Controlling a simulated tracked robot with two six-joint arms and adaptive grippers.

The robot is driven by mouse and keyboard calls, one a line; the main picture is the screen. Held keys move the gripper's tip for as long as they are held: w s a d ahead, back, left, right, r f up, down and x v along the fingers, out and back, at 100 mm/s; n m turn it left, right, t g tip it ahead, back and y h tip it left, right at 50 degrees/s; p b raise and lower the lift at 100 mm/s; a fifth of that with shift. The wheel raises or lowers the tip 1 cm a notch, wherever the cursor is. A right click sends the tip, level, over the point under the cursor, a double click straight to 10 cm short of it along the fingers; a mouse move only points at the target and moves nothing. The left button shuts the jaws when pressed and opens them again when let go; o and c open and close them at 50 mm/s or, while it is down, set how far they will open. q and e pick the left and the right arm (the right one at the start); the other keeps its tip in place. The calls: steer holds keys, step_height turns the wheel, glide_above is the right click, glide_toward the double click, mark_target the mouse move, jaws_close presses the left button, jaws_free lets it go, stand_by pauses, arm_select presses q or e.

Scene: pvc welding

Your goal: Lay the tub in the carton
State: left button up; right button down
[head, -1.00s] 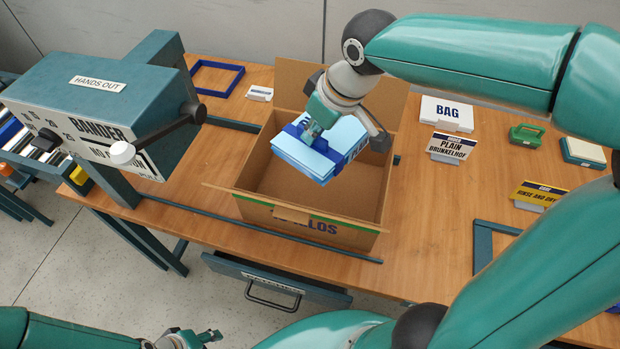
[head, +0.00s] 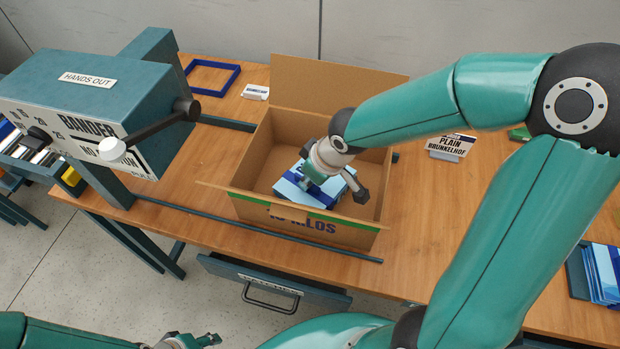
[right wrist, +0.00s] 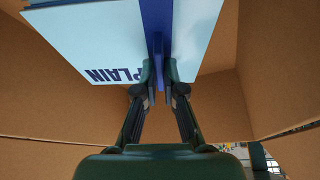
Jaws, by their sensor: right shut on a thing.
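I see no plain tub; my right gripper (head: 310,182) holds a light blue pack (head: 288,190) with a dark blue band. The pack is inside the open brown carton (head: 262,213), low between its walls. In the right wrist view my right gripper (right wrist: 158,82) is shut on the blue band, and the pack (right wrist: 85,45) shows the word PLAIN upside down. Whether the pack touches the carton floor is hidden. My left gripper (head: 195,341) is at the bottom edge of the head view, away from the carton; its jaws are too small to tell.
A bander machine (head: 95,105) stands left of the carton. A blue frame (head: 213,77) lies at the back. A "PLAIN BRUNKELHOF" sign (head: 450,146) stands to the right. More blue packs (head: 604,275) lie at the far right. A drawer (head: 275,283) sticks out below the table's front edge.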

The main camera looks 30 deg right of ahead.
steer(key=c, duration=1.3)
jaws_free()
steer(key=shift+r, duration=0.1)
steer(key=p+v, duration=0.1)
steer(key=v, duration=1.1)
steer(key=shift+s, duration=0.1)
